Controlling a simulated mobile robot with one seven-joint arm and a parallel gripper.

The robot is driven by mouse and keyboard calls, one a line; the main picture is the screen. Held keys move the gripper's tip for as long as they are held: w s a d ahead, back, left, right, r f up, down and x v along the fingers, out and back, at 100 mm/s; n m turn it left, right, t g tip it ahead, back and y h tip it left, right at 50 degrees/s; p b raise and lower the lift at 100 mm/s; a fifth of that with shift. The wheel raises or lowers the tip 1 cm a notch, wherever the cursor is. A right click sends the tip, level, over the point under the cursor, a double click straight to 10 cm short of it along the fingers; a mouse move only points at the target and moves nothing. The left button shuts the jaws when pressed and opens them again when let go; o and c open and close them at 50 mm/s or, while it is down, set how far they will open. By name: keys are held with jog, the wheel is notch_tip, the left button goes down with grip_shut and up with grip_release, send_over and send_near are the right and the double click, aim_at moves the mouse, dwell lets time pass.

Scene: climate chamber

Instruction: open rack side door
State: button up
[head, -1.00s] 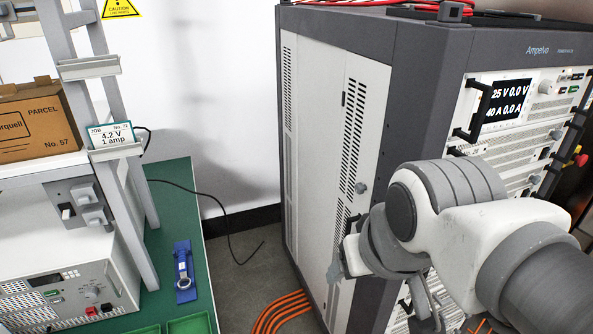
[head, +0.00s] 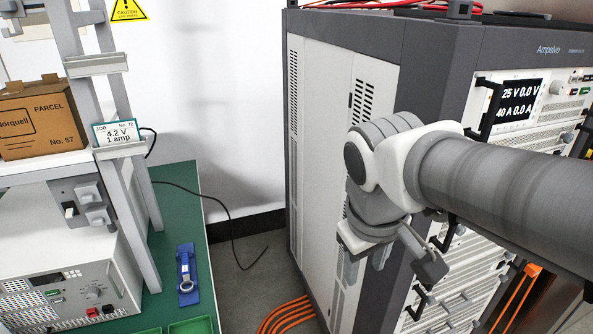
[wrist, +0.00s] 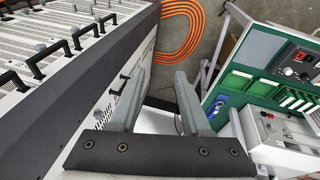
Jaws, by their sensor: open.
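The rack side door (head: 374,82) is a pale panel with vent slots on the left side of the tall dark-framed rack (head: 433,66). It looks flush with the rack side in the head view. My gripper (head: 364,264) is open in front of the lower part of this side, and my arm hides the middle of the door and any latch there. In the wrist view my gripper (wrist: 160,84) shows two spread fingers with nothing held between them. The rack's side (wrist: 147,55) is left of and beyond the fingers. I cannot tell whether they touch the door.
A green-topped bench (head: 186,218) stands left, with a parcel box (head: 40,118), a power supply (head: 72,292) and a blue tool (head: 187,272). Orange cables (head: 285,314) lie on the floor by the rack. Open floor (head: 245,258) lies between bench and rack.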

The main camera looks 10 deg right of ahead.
jog(key=w+d+f+n+g+h+b, duration=0.1)
jog(key=w+f+n+g+h+b, duration=0.4)
jog(key=w+f+n+h, duration=0.75)
jog(key=w+a+f+n+t+h+b, duration=0.4)
jog(key=w+a+f+n+t, duration=0.25)
jog(key=w, duration=0.55)
jog(key=w+d, duration=0.1)
jog(key=d, duration=0.4)
jog(key=w+d+m+b, duration=0.1)
jog(key=d, duration=0.4)
jog(key=w+d+m+g+b, duration=0.1)
jog(key=d, duration=0.4)
jog(key=shift+w+f, duration=0.2)
grip_shut()
